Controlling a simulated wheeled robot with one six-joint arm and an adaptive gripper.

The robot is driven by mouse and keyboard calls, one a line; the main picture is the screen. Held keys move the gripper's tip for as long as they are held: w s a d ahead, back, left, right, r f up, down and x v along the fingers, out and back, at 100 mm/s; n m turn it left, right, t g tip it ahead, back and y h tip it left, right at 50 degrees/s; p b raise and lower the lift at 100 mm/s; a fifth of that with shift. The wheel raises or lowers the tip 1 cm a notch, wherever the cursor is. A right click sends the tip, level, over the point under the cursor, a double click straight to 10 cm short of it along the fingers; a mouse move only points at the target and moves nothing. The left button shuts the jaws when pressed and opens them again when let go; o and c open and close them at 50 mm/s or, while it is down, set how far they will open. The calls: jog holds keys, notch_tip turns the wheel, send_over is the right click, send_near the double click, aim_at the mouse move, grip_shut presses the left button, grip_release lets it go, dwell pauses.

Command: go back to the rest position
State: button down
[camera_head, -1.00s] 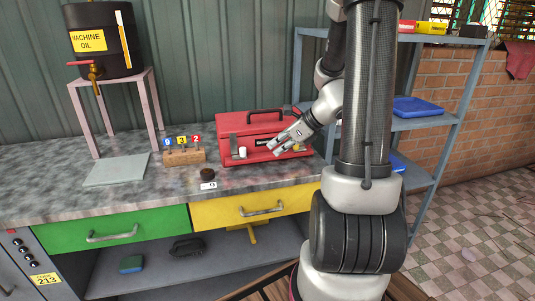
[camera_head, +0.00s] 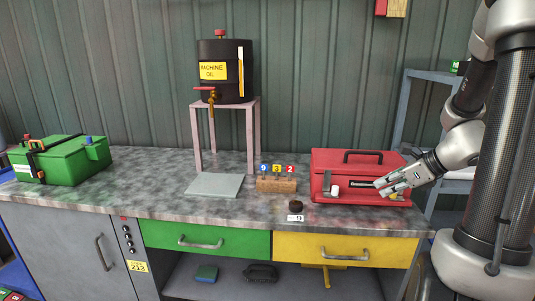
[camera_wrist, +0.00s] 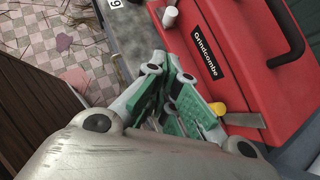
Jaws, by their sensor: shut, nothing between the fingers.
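My gripper (camera_head: 385,187) is shut and empty. In the head view it is in front of the right part of the red toolbox (camera_head: 366,160) on the workbench; I cannot tell whether it touches the box. In the wrist view my gripper (camera_wrist: 190,110) points at the front of the red box (camera_wrist: 215,25), which bears a black "Grindcombe" label (camera_wrist: 206,53). A white knob (camera_wrist: 170,17) and a yellow knob (camera_wrist: 217,108) are on its front side.
The bench top (camera_head: 110,195) holds a green box (camera_head: 63,160), an oil drum (camera_head: 225,72) on a pink stand, a grey plate (camera_head: 214,185), a wooden block with number tags (camera_head: 276,185) and a dark round piece (camera_head: 296,206). Grey shelves (camera_head: 412,105) stand at the right.

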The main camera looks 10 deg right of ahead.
jog(key=s+a+r+n+g+h, duration=0.15)
jog(key=s+n+g, duration=0.35)
jog(key=s+n, duration=0.95)
jog(key=s+a+r+n+t+h, duration=0.1)
jog(key=s+a+r+n+h, duration=0.1)
jog(key=r+n, duration=0.3)
jog(key=s+a+r+n+t+h, duration=0.1)
jog(key=a+r+n, duration=0.2)
jog(key=n, duration=0.6)
jog(key=shift+s+a+r+h, duration=0.35)
jog(key=shift+s+r, duration=0.05)
jog(key=shift+r, duration=0.45)
